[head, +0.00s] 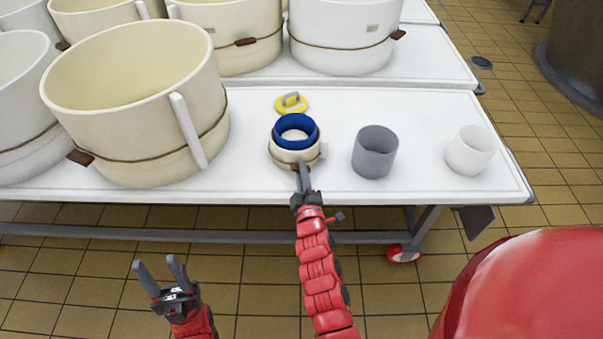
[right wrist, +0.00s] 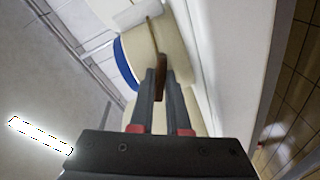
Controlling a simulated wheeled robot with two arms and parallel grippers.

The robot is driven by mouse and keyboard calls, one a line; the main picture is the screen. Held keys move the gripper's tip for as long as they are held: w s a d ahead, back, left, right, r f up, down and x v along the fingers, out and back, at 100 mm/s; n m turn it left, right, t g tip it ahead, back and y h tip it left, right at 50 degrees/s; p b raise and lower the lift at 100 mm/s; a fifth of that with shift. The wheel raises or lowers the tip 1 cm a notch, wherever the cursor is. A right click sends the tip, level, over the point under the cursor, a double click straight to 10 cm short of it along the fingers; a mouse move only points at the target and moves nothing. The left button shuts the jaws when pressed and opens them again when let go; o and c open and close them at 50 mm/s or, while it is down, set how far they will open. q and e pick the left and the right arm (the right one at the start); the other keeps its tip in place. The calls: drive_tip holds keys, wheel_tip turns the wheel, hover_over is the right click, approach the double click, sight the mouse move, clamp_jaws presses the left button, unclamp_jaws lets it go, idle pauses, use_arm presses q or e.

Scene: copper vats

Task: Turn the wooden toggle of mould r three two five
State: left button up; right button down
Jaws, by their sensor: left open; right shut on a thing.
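A small cream mould (head: 283,157) with a cord around it and a blue ring (head: 312,135) in its top stands near the front edge of the white table. Its label is too small to read. A brown wooden toggle (right wrist: 160,88) sits on the mould's front side, and the mould's cream wall (right wrist: 180,50) fills the middle of the right wrist view. My right gripper (head: 303,175) is shut on the toggle, which shows between its fingertips in the right wrist view (right wrist: 154,82). My left gripper (head: 160,272) is open and empty, in front of the table and apart from everything.
A big cream mould (head: 120,110) with a strap stands to the left, and more big moulds (head: 345,30) stand behind. A yellow object with a grey handle (head: 291,104) lies behind the small mould. A grey cup (head: 375,155) and a white cup (head: 468,152) stand to the right.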

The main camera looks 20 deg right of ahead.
drive_tip(key=m, duration=0.2)
drive_tip(key=shift+m, duration=0.4)
drive_tip(key=m, duration=0.2)
drive_tip(key=shift+m, duration=0.4)
drive_tip(key=m+p, duration=0.1)
drive_tip(key=m, duration=0.2)
drive_tip(key=shift+m+p, duration=0.35)
drive_tip(key=shift+m, duration=1.55)
drive_tip(key=c, duration=0.9)
unclamp_jaws()
drive_tip(key=shift+s, duration=0.1)
